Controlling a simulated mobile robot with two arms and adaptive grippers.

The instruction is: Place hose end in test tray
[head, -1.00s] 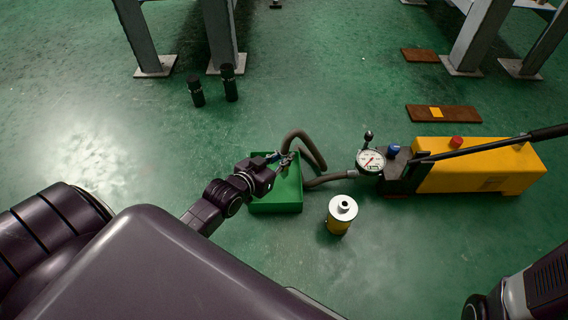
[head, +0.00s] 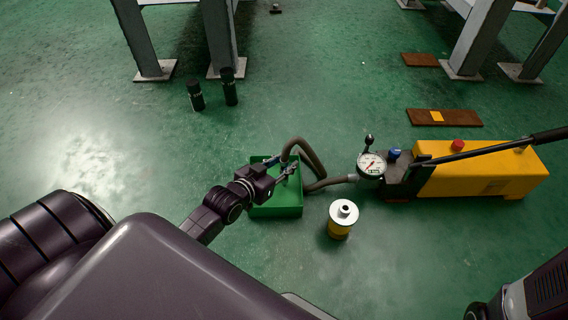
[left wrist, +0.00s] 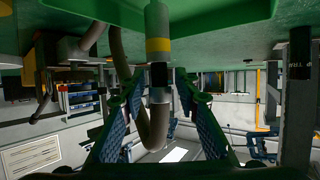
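The green test tray (head: 277,211) stands on the floor, and its edge also shows at the top of the left wrist view (left wrist: 230,22). The brown hose (head: 316,160) arches from the pump over the tray's back edge and bends down into it. The hose end (left wrist: 158,22), grey with a yellow band, points at the tray in the left wrist view. My left gripper (head: 281,165) is over the tray. Its fingers stand open with gaps on both sides of the hose end. I cannot tell whether the hose end touches the tray floor. My right gripper is out of view.
The yellow hand pump (head: 480,178) with a gauge (head: 370,164) stands right of the tray. A yellow cylinder with a silver top (head: 342,219) stands close to the tray's right. Two black cylinders (head: 229,88) stand behind. Floor left of the tray is clear.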

